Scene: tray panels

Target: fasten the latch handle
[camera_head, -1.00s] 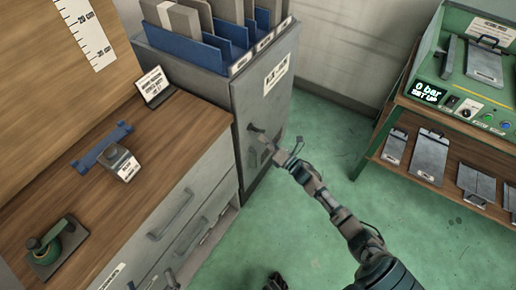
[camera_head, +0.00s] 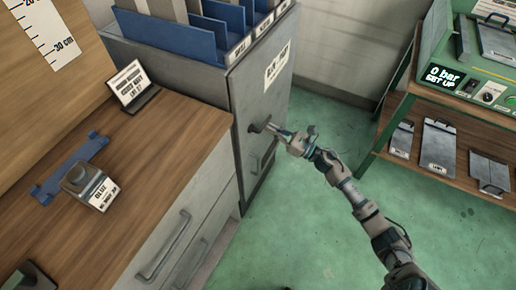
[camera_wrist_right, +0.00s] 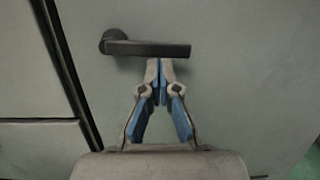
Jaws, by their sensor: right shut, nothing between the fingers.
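The latch handle is a dark lever on the grey cabinet's door. In the right wrist view the handle (camera_wrist_right: 150,48) lies level, with its round pivot at the left end. In the head view only a part of the handle (camera_head: 257,127) shows by my fingertips. My right gripper (camera_head: 274,131) is in front of the door. In the right wrist view the gripper (camera_wrist_right: 160,66) is shut and empty. Its fingertips appear just below the lever's right part; I cannot tell whether they touch it. My left gripper is not in view.
The grey cabinet (camera_head: 262,95) carries blue file holders (camera_head: 205,40) on top. A wooden counter (camera_head: 140,150) with drawers stands at the left. A green machine (camera_head: 465,72) sits on a shelf unit at the right. The green floor between is clear.

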